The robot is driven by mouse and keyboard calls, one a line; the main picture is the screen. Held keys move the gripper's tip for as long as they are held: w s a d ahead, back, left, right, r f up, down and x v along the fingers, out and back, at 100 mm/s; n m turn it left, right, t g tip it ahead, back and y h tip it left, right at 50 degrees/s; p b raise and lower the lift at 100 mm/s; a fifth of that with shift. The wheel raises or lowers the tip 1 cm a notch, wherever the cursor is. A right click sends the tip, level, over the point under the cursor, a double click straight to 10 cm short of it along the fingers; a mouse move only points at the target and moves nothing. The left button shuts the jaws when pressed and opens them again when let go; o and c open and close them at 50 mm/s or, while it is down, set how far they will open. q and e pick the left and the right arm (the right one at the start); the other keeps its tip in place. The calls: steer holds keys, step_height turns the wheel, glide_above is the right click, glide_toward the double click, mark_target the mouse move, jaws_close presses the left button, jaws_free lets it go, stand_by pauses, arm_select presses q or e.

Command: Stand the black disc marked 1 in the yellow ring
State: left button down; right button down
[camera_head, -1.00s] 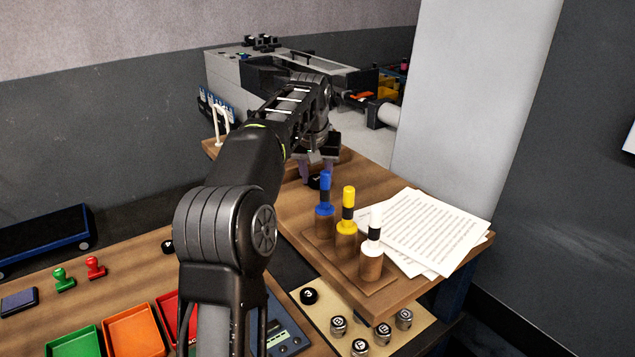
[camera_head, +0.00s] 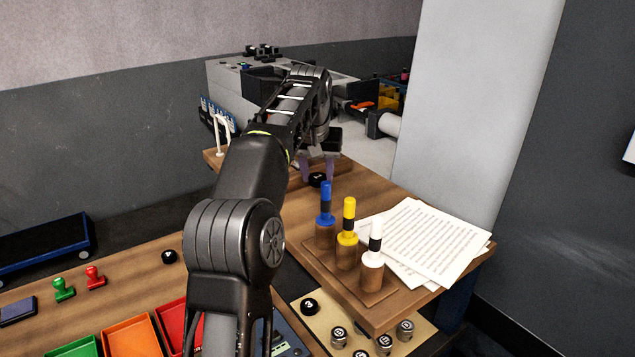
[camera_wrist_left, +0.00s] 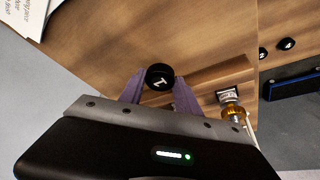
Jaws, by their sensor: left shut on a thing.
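The black disc marked 1 (camera_wrist_left: 160,77) is between the two purplish fingertips of my left gripper (camera_wrist_left: 158,90) in the left wrist view. My left gripper is shut on it. In the head view the disc (camera_head: 318,180) shows dark between the fingertips of the left gripper (camera_head: 318,170), over the far part of the wooden bench, behind the blue-handled tool. I cannot tell its height above the wood. An amber-yellow banded piece (camera_wrist_left: 233,113) is right of the gripper in the wrist view; I cannot tell whether it is the yellow ring. My right gripper is not in view.
Blue (camera_head: 326,205), yellow (camera_head: 347,222) and white (camera_head: 374,243) handled tools stand upright on a wooden board, close in front of the gripper. Papers (camera_head: 430,240) lie to the right. Disc 4 (camera_head: 169,257) and disc 3 (camera_head: 309,306) lie nearer.

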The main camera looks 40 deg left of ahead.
arm_select(q)
steer(key=d+b, duration=0.1)
steer(key=d, duration=0.1)
steer(key=s+d+b, duration=0.1)
steer(key=d+b, duration=0.3)
steer(key=shift+s+d+f, duration=0.1)
steer(key=shift+s+f, duration=0.15)
steer(key=shift+s, duration=0.1)
steer(key=s+d+p, duration=0.1)
steer(key=s+d, duration=0.1)
steer(key=d, duration=0.5)
steer(key=s+d+p, duration=0.1)
steer(key=s+d, duration=0.1)
steer(key=d, duration=0.6)
steer(key=s+d+r, duration=0.1)
steer(key=s+d, duration=0.1)
steer(key=d, duration=0.6)
steer(key=shift+s+d+p, duration=0.1)
steer(key=shift+s+p, duration=0.3)
steer(key=shift+s+d+f, duration=0.15)
steer(key=shift+s+d, duration=0.05)
steer(key=shift+d, duration=0.5)
